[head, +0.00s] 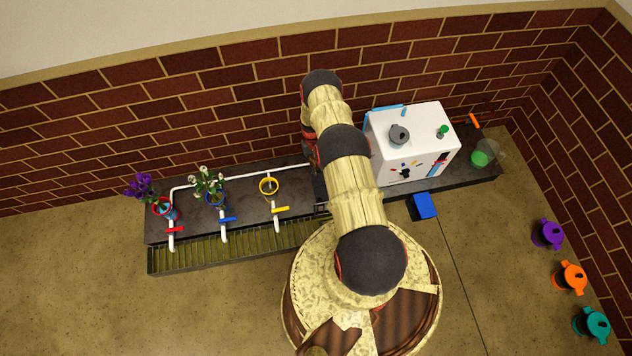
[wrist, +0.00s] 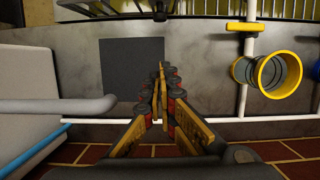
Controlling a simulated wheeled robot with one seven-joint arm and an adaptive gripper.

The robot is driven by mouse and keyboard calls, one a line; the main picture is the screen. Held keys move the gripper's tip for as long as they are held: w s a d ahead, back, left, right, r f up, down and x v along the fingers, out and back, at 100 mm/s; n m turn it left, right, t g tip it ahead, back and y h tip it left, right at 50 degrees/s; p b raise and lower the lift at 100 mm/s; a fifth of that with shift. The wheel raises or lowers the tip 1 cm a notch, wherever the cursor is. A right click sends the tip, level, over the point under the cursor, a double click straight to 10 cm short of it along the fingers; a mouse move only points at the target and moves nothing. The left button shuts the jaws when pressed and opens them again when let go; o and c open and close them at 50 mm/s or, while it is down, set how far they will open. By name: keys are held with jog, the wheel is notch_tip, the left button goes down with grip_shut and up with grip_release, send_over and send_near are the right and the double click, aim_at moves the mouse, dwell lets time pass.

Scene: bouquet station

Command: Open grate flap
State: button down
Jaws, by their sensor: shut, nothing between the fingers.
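The slatted grate (head: 235,247) runs along the front edge of the dark bench, left of my arm, in the head view. Its slats also show at the top right of the wrist view (wrist: 289,9). A dark metal frame with a bar (wrist: 120,14) lies at the top of the wrist view; I cannot tell whether it is the flap. My gripper (wrist: 159,68) is shut and empty, with its fingertips over the bench beside a dark square patch (wrist: 128,75). In the head view my arm mostly hides the gripper and the bench around it.
A yellow-rimmed ring holder (wrist: 268,74) on a white pipe stands right of my gripper. A white box machine (head: 412,142) stands right of my arm. Flower pots (head: 166,208) sit at the bench's left. Purple, orange and teal cans (head: 571,278) stand at the far right.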

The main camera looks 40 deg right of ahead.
jog(key=s+a+f+b, duration=0.3)
jog(key=s+f+b, duration=0.1)
jog(key=f, duration=0.5)
jog(key=shift+s, duration=0.85)
jog(key=shift+a, duration=0.1)
jog(key=shift+s, duration=0.1)
jog(key=shift+s+a+r+t+h+p, duration=0.35)
jog(key=shift+s+t+p, duration=0.15)
jog(key=shift+p, duration=0.5)
jog(key=shift+s+a+r+t+h+p, duration=0.3)
jog(key=shift+s+t+p, duration=0.2)
jog(key=shift+p, duration=0.5)
